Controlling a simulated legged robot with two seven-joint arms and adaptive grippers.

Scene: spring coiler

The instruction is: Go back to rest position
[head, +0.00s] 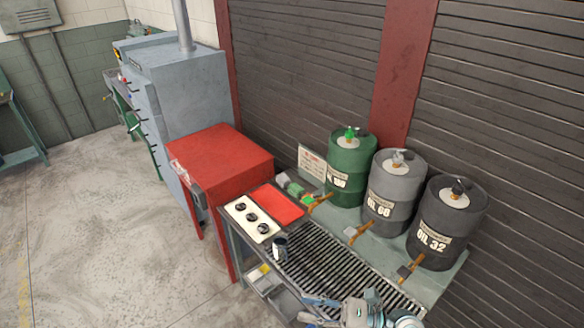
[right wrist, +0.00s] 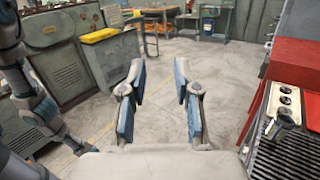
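My right gripper (right wrist: 160,95) shows in the right wrist view with its two blue-padded fingers apart and nothing between them. Beyond the fingers is bare concrete floor. In the head view, part of my right gripper (head: 322,310) shows at the bottom edge, above the front of the slatted bench.
The bench with a slatted grate (head: 320,262) holds a green drum (head: 350,170), a grey drum (head: 390,195) and a dark drum (head: 445,225). A white panel with black knobs (head: 250,218) and a red cabinet (head: 220,160) stand left. The floor (head: 90,220) is open.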

